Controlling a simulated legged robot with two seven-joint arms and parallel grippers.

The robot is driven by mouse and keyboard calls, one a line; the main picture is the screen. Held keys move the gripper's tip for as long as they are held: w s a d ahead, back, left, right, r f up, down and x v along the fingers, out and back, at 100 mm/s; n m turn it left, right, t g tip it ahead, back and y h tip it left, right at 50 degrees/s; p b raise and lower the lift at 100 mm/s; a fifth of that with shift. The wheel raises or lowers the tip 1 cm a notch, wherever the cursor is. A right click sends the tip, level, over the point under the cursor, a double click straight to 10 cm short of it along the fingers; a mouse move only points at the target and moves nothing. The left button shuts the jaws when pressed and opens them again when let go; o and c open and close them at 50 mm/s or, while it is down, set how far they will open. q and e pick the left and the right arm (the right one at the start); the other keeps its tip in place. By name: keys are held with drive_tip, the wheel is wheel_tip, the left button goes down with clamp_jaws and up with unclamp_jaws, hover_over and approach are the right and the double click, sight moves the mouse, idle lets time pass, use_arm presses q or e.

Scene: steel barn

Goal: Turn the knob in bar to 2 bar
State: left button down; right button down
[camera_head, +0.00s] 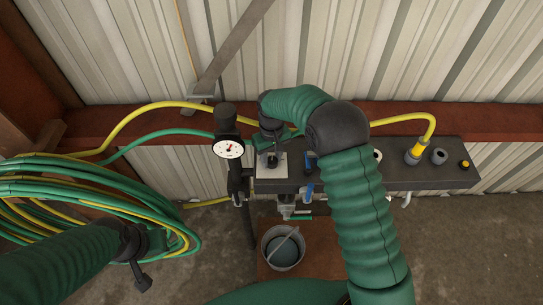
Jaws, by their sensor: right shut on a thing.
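A pressure gauge (228,148) with a white dial and red marking faces up beside the dark bench. Its reading is too small to tell. My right arm bends over the bench, and my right gripper (272,158) points down at a light square plate (265,172), just right of the gauge. It is shut on the knob there, which is mostly hidden by the gripper and arm. My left gripper (141,278) hangs at the lower left, in front of the hose coil and away from the bench. Its jaw opening is unclear.
The dark bench (430,178) holds a yellow hose fitting (417,151) and a blue-handled part (309,190). A grey bucket (283,250) stands below. Coiled green and yellow hoses (60,192) hang at left. A corrugated wall (330,50) closes the back.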

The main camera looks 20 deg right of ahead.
sight(271, 159)
drive_tip(key=shift+n, duration=0.7)
drive_tip(key=c, duration=0.9)
unclamp_jaws()
drive_tip(key=shift+c, duration=0.2)
drive_tip(key=shift+r, duration=0.1)
wheel_tip(271, 159, up, 17)
drive_tip(key=b, duration=0.1)
drive_tip(key=shift+w+f, duration=0.1)
drive_tip(key=shift+f, duration=0.1)
